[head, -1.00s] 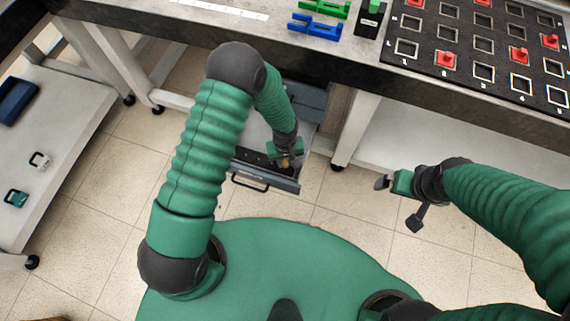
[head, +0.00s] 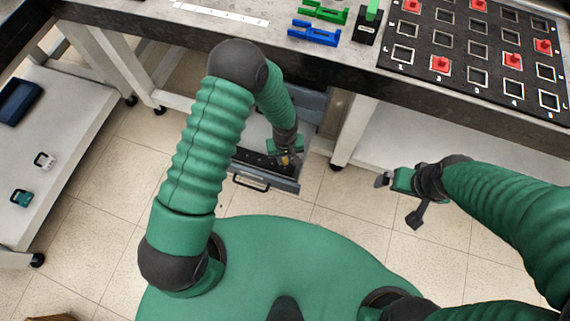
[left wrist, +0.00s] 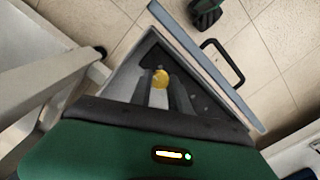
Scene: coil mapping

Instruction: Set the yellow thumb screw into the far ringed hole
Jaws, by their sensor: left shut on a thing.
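My left gripper (head: 288,157) is shut on the yellow thumb screw (head: 285,160), over the front part of an open grey drawer (head: 297,187) below the table. In the left wrist view the screw's round yellow head (left wrist: 160,77) shows at the fingertips, above the drawer's inside. Small dark spots show in the drawer beside the fingers; I cannot tell which is the far ringed hole. The screw's tip is hidden. My right gripper (head: 384,181) hangs empty over the floor, right of the drawer; its jaw opening is too small to tell.
The drawer has a black handle (head: 250,182). On the table (head: 330,65) are a blue holder (head: 314,33), a green holder (head: 325,12) and a black board (head: 420,55) with red pieces. A cart (head: 80,110) stands left. Table legs flank the drawer.

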